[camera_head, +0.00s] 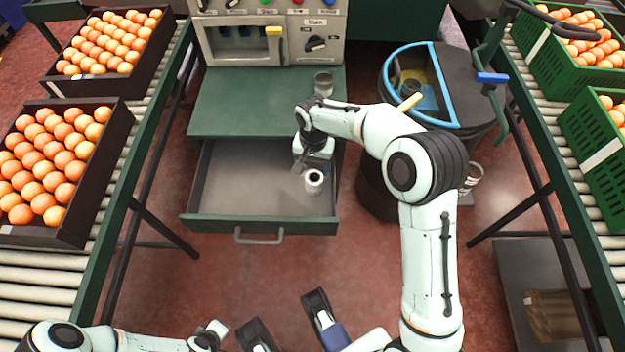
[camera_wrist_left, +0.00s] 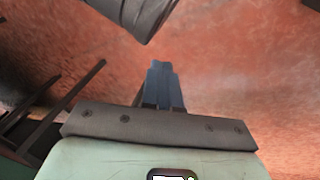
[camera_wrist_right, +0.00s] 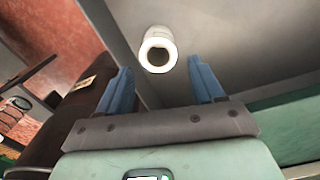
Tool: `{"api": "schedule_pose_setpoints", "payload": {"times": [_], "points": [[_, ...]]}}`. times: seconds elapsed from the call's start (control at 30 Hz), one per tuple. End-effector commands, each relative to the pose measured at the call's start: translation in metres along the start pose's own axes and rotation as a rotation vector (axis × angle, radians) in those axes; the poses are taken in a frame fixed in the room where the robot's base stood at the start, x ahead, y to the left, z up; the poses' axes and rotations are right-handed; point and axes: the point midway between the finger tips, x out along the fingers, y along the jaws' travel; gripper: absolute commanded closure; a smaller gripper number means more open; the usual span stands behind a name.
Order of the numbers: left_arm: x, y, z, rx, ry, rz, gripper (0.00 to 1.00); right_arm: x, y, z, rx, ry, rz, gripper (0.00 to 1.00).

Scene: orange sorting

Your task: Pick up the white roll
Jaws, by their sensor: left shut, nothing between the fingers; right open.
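The white roll (camera_head: 314,182) stands in the open drawer (camera_head: 240,180), near the drawer's right side. In the right wrist view the roll (camera_wrist_right: 158,50) shows its round open end, ahead of and between my two blue fingertips. My right gripper (camera_wrist_right: 160,82) is open and empty. In the head view my right gripper (camera_head: 306,168) is over the drawer, just behind the roll, and its fingers are partly hidden. My left gripper (camera_wrist_left: 160,68) is shut and empty above the red floor, away from the drawer.
A green cabinet top (camera_head: 255,100) overhangs the drawer's back, with a metal cup (camera_head: 323,83) on it. A dark bin with a blue rim (camera_head: 440,85) stands to the right. Conveyors with orange crates (camera_head: 95,215) flank both sides. The floor before the drawer is partly clear.

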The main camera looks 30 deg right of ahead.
Motion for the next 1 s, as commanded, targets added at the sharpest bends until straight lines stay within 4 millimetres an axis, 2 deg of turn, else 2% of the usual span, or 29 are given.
{"api": "schedule_pose_setpoints", "payload": {"times": [0.03, 0.1, 0.2, 0.47, 0.7, 0.8, 1.0], "points": [[0.006, -0.004, 0.004, -0.004, -0.010, -0.006, 1.00, 0.014, 0.000, 0.000, -0.001, -0.003, 0.002, 0.33], [0.010, -0.009, 0.009, -0.008, -0.026, -0.014, 1.00, 0.025, 0.000, 0.000, -0.001, -0.002, 0.002, 0.33], [0.013, -0.013, 0.015, -0.013, -0.046, -0.023, 1.00, 0.036, 0.000, 0.000, -0.001, -0.001, 0.001, 0.33], [0.019, -0.021, 0.025, -0.020, -0.076, -0.036, 1.00, 0.050, 0.001, -0.001, -0.001, 0.000, 0.000, 0.33], [0.033, -0.040, 0.050, -0.041, -0.155, -0.071, 1.00, 0.086, 0.003, -0.002, -0.001, -0.002, 0.002, 0.33], [0.034, -0.043, 0.055, -0.045, -0.169, -0.078, 1.00, 0.093, 0.003, -0.002, -0.001, 0.000, -0.001, 0.33], [0.033, -0.043, 0.055, -0.046, -0.170, -0.078, 1.00, 0.092, 0.003, -0.002, -0.001, 0.001, -0.001, 0.33]]}}
